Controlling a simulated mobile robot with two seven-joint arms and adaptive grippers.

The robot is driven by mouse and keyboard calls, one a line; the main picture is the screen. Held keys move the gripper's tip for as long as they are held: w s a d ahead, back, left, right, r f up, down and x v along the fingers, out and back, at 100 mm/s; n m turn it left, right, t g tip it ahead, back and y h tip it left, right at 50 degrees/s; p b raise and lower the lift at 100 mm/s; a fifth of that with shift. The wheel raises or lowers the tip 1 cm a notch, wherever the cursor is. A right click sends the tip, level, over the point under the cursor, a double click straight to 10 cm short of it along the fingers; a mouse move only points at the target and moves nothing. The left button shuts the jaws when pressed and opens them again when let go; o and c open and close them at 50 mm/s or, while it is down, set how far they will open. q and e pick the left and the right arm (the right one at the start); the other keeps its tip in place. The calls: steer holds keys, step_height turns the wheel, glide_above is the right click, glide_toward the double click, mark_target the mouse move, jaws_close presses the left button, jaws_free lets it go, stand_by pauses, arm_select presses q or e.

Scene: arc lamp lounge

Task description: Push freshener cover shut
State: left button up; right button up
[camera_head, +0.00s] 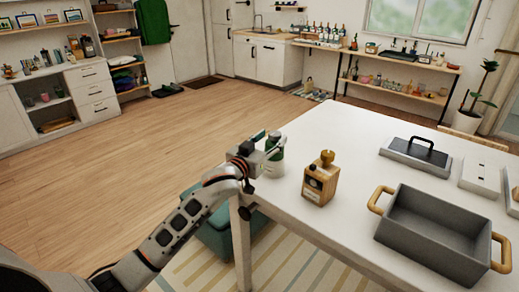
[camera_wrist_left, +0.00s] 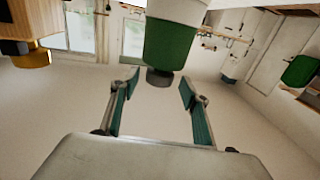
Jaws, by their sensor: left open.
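The freshener (camera_head: 276,164) appears to be the white and green container near the table's left edge, partly hidden by my left gripper. In the left wrist view, which looks upside down, the freshener (camera_wrist_left: 172,42) shows a white part, a green part and a small dark knob (camera_wrist_left: 160,77) at its top end. My left gripper (camera_wrist_left: 158,84) is open, with its teal-padded fingers apart and the knob appearing between their tips in the picture. In the head view my left gripper (camera_head: 266,142) is at the freshener's upper part; contact cannot be told. My right gripper is not in view.
A wooden box with a ball knob (camera_head: 320,185) stands right of the freshener on the white table (camera_head: 340,140). A grey pan with wooden handles (camera_head: 388,222), a black-handled tray (camera_head: 416,156) and a white box (camera_head: 480,177) stand farther right. Table around the wooden box is clear.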

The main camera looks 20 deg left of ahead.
arm_select(q)
steer(key=s+a, duration=0.2)
steer(key=s, duration=0.7)
steer(key=shift+s, duration=0.25)
steer(key=shift+d, duration=0.1)
steer(key=s+d+f+m+g, duration=0.1)
steer(key=s+d+f+g, duration=0.1)
steer(key=s+f, duration=1.3)
steer(key=s+d+f+m+g, duration=0.1)
steer(key=s+f+g, duration=0.4)
steer(key=s+f, duration=1)
step_height(320, 180, down, 6)
steer(key=shift+s+d+f, duration=0.1)
steer(key=shift+s+d, duration=0.1)
steer(key=shift+d, duration=0.7)
